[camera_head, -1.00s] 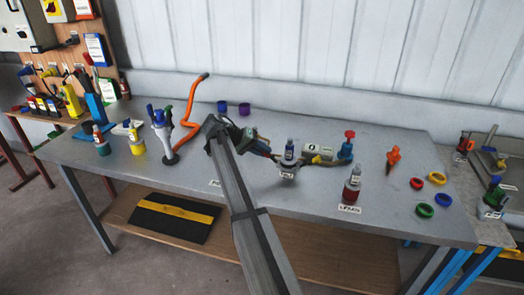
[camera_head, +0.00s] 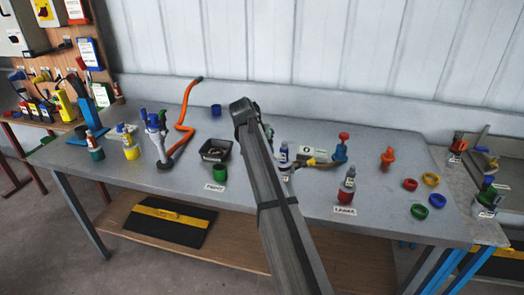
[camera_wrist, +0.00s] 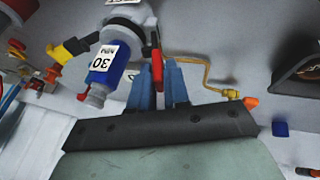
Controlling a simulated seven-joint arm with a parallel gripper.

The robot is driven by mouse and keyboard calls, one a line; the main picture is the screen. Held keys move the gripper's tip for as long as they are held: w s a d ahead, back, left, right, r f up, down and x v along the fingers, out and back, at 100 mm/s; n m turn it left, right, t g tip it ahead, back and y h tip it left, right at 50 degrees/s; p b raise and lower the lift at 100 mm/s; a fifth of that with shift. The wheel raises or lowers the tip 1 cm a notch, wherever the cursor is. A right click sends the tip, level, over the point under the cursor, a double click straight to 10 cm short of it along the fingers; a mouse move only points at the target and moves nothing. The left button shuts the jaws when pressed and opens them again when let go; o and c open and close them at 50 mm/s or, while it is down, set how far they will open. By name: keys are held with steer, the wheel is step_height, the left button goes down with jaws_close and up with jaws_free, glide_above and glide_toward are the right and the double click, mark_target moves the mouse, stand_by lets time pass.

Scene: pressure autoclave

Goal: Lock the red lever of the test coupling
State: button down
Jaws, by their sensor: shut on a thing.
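In the wrist view my gripper (camera_wrist: 160,85) has its two blue fingers close together around the red lever (camera_wrist: 157,68), which shows as a narrow upright strip between them. The lever sits beside the grey body of the test coupling (camera_wrist: 128,14) at the top of the picture. A blue fitting marked 30 (camera_wrist: 103,68) stands out from that body, left of my fingers. In the head view the coupling (camera_head: 285,172) is partly behind my arm, and the lever and my fingers are hidden.
Left of my arm stand a black tray (camera_head: 203,151) and a green cup (camera_head: 220,173). On the right are a red-based bottle (camera_head: 346,188), an orange plug (camera_head: 387,157) and several coloured rings (camera_head: 418,211). An orange hose (camera_head: 185,125) rises on the left.

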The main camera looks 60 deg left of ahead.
steer(key=shift+w+d+r+g+y, duration=0.15)
steer(key=shift+w+d+g+y, duration=0.4)
steer(key=shift+g+y, duration=0.15)
steer(key=c, duration=1.2)
jaws_free()
steer(key=v, duration=1.3)
steer(key=shift+d+r, duration=0.2)
steer(key=shift+r, duration=0.2)
